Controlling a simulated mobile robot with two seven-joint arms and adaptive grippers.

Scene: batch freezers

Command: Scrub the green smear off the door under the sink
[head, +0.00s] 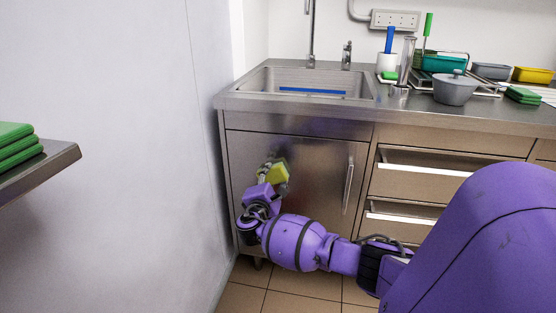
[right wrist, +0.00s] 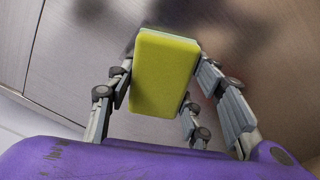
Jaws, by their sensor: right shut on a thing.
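The door under the sink (head: 318,175) is a plain metal panel with a vertical handle (head: 348,185) on its right side. My right gripper (head: 274,173) is in front of the left half of this door. It is shut on a yellow sponge (head: 281,169), which also shows between the fingers in the right wrist view (right wrist: 164,75). The sponge has a thin greenish layer on its far side, facing the door; I cannot tell whether it touches the metal. No green smear is visible; the sponge and gripper hide part of the door. My left gripper is out of view.
Above is the steel sink (head: 300,82) in a counter. A wall (head: 150,150) is close on the left. A shelf (head: 50,165) with green pads juts in at far left. Dishes and containers stand on the counter's right.

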